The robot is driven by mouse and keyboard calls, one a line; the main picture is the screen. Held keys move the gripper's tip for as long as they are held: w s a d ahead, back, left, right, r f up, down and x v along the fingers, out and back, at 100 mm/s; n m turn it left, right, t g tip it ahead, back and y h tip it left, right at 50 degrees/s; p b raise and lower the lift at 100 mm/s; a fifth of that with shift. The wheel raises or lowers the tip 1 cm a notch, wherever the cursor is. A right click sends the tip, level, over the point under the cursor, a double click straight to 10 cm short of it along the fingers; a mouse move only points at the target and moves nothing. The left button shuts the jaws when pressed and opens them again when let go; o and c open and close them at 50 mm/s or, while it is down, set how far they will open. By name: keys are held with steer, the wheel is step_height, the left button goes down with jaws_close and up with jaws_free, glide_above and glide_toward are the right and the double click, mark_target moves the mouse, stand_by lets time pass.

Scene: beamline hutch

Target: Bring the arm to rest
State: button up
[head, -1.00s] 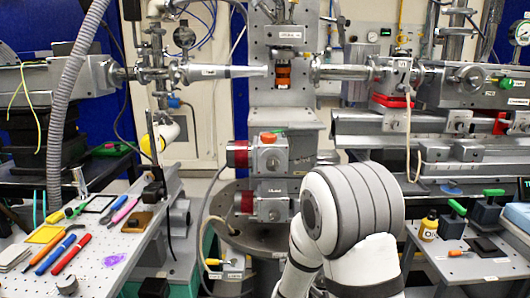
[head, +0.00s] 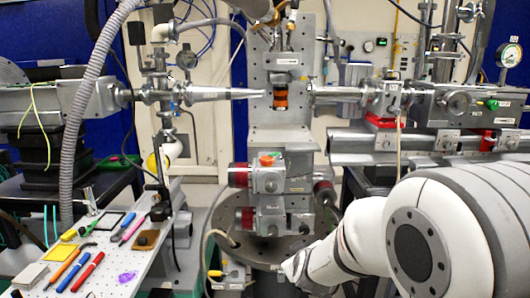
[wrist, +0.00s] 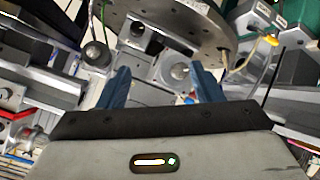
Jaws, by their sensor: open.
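My gripper (wrist: 160,82) shows in the wrist view as two blue fingers standing well apart, with nothing between them. In the head view my white arm (head: 420,245) fills the lower right, with a large rounded joint close to the camera. Its thinner part reaches left and down toward the round grey base plate (head: 265,248) below the beamline stage. The fingers cannot be made out clearly there. In the wrist view the round plate (wrist: 180,15) lies beyond the fingers, at the top, and the picture is tilted.
A perforated bench (head: 120,250) with pens and small tools stands at the left. The vertical stage (head: 300,130) with an orange-banded part stands in the middle, between two beam pipes. A rail (head: 365,145) runs to the right. A grey hose (head: 75,120) hangs at the left.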

steer(key=s+d+r+m+g+p, duration=0.2)
steer(key=s+r+p, duration=0.4)
steer(key=s+r, duration=0.3)
steer(key=s+d+r+m+g+p, duration=0.3)
steer(key=s+r+g+p, duration=0.3)
steer(key=s, duration=1)
step_height(320, 180, up, 3)
steer(key=shift+s+d+r+m+g, duration=0.1)
steer(key=shift+s+d+m+g, duration=0.1)
steer(key=shift+s+m+g, duration=0.25)
steer(key=shift+w, duration=0.1)
